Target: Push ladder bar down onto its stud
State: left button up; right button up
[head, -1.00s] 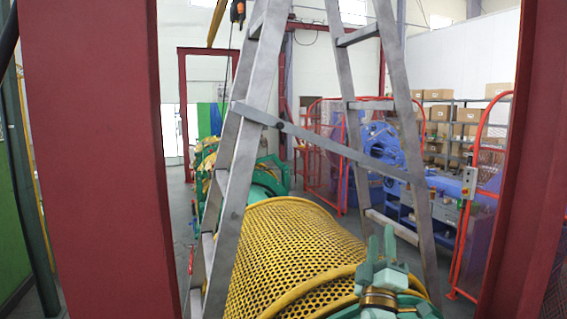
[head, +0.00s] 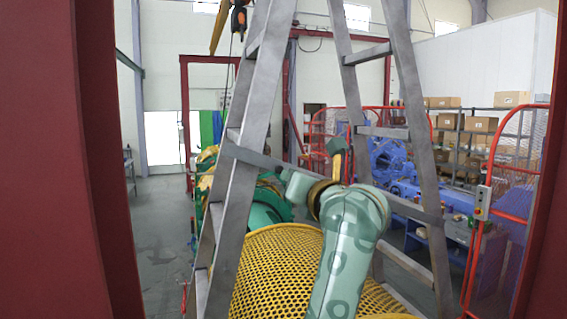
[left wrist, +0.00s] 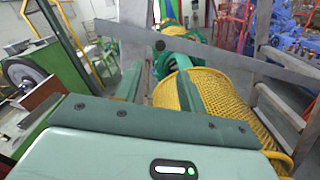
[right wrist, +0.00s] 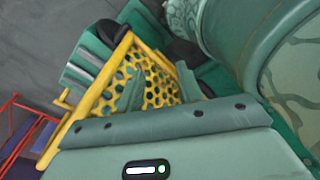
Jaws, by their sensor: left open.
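The grey ladder bar (head: 262,159) slopes down to the right across the two ladder legs in the head view; my arm hides its middle. In the left wrist view the bar (left wrist: 215,59) crosses ahead of my left gripper (left wrist: 158,80), with a dark round spot (left wrist: 160,45) near its left end. I cannot tell whether this spot is the stud, or whether the bar is seated. My left gripper is open, its fingers apart with nothing between them. My right gripper (right wrist: 160,85) is open and empty, facing a yellow perforated guard (right wrist: 160,88).
The grey ladder legs (head: 237,200) stand over a yellow mesh drum (head: 270,270). Red frame posts (head: 100,150) stand close on both sides. Blue machinery (head: 390,160) and a red fence (head: 480,250) are at the right. Grey floor (head: 160,240) is open at the left.

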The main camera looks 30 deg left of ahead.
pick_arm(q)
jog(key=p, duration=0.2)
send_near(280, 170)
jog(key=x, duration=0.2)
jog(key=p+x, duration=0.1)
jog(key=x, duration=0.4)
jog(key=shift+r, duration=0.2)
jog(key=shift+w+a+p, duration=0.3)
jog(key=shift+a, duration=0.05)
jog(key=shift+w+a+f, duration=0.15)
jog(key=shift+w, duration=0.05)
pick_arm(e)
jog(key=r, duration=0.1)
jog(key=w+r, duration=0.1)
jog(key=r, duration=0.1)
jog(key=a+r, duration=0.1)
jog(key=shift+w+r, duration=0.15)
jog(key=shift+w, duration=0.05)
pick_arm(q)
jog(key=c, duration=0.9)
grip_shut()
pick_arm(e)
jog(key=shift+d, duration=0.15)
